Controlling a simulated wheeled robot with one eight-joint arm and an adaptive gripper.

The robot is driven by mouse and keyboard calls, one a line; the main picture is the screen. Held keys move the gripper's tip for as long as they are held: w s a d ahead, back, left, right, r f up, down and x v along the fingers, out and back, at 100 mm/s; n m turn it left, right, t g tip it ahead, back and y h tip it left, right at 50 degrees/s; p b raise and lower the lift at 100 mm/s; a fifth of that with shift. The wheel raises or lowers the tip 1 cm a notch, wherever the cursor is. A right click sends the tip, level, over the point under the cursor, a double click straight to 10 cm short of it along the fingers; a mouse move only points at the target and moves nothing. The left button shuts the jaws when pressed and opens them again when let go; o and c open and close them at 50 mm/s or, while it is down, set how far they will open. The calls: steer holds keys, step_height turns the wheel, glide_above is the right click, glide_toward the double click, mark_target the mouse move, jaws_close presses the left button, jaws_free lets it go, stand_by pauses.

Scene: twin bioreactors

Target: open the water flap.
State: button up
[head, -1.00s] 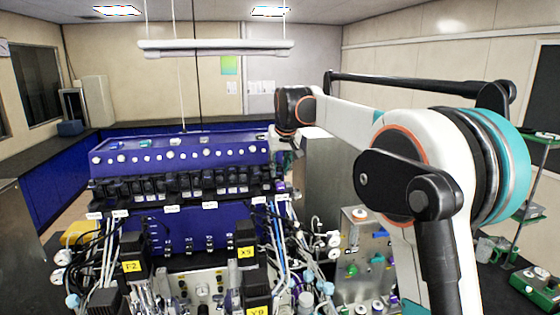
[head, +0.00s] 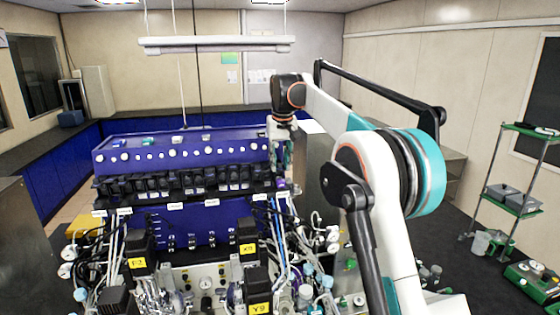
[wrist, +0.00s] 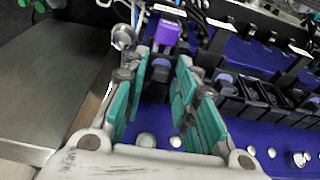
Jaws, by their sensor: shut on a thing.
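A row of black flaps (head: 190,186) runs along the front of the blue bioreactor housing (head: 180,152). The wrist view shows several of them with purple-grey knobs (wrist: 225,80). My gripper (wrist: 162,64) points down at the row's right end in the head view; it shows there beside the housing (head: 282,160). Its teal fingers stand on both sides of a black flap with a purple knob (wrist: 160,66) and are shut on it. A bright purple part (wrist: 167,33) sits just beyond. The labels are too small to read, so I cannot tell which flap is the water one.
Cables and tubes (head: 275,230) crowd the front of the machine. Yellow-labelled black motors (head: 138,260) stand below. A steel cabinet (wrist: 50,90) is close beside my gripper. A green-shelved cart (head: 520,165) is at the far right.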

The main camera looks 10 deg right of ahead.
steer(key=o, duration=0.7)
steer(key=shift+w, duration=0.1)
steer(key=v, duration=1.2)
steer(key=shift+f, duration=0.1)
steer(key=s+f+t+b, duration=0.1)
steer(key=s+f+b, duration=1.2)
steer(key=f, duration=0.7)
steer(key=s+f+t+b, duration=0.2)
steer(key=s+f+b, duration=1.1)
steer(key=s+f, duration=0.4)
steer(key=s+f+t+b, duration=0.1)
steer(key=s+f+b, duration=1.3)
steer(key=f, duration=1)
steer(key=shift+s+f+t, duration=0.35)
steer(key=shift+s+t, duration=0.05)
steer(key=shift+s, duration=0.4)
